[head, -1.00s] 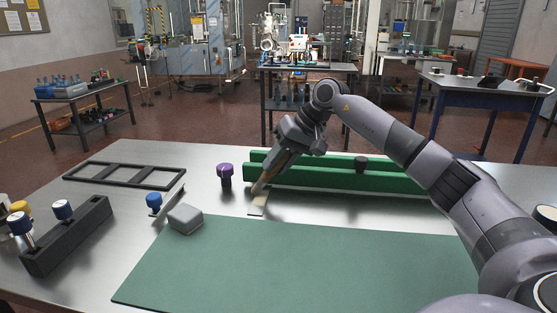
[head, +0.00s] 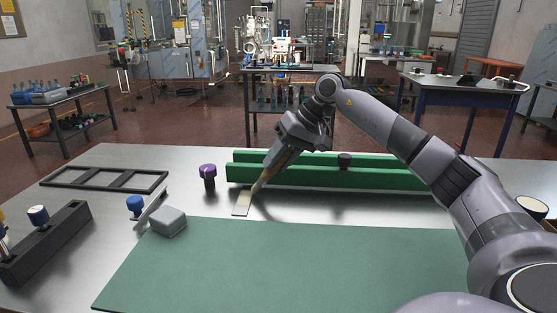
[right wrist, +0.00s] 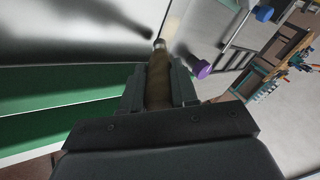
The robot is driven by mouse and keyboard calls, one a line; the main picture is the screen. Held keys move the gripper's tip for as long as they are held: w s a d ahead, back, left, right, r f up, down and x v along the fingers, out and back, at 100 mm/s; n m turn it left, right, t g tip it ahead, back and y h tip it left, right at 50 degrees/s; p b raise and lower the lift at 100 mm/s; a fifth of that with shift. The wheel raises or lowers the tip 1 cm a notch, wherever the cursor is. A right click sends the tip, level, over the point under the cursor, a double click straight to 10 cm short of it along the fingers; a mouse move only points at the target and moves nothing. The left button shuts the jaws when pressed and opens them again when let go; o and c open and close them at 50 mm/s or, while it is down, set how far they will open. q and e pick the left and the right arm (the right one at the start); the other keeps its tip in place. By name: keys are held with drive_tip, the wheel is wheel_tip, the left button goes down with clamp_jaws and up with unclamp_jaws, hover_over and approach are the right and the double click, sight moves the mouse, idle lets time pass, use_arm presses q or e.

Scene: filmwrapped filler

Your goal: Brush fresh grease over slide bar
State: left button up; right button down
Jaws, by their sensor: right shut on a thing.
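My right gripper (head: 283,158) is shut on the brown handle of a flat-ended tool, seemingly the brush (head: 242,204). It points down and left, its pale flat end low over or touching the bare metal tabletop; contact is unclear. In the right wrist view the brown handle (right wrist: 158,85) sits between the fingers, with a metal collar at its far end. I cannot tell which part is the slide bar. My left gripper is out of view.
A purple-topped knob (head: 208,172) stands left of the tool. A grey block (head: 168,222), a blue-topped piece (head: 135,203), a black frame (head: 105,178) and a black holder (head: 45,246) are further left. A green mat (head: 290,265) covers the front. Metal between mat and rails is bare.

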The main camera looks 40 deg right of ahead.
drive_tip(key=shift+r+p, duration=2.25)
drive_tip(key=shift+r, duration=0.6)
wheel_tip(320, 180, up, 3)
drive_tip(key=p, duration=0.3)
drive_tip(key=shift+f, duration=0.1)
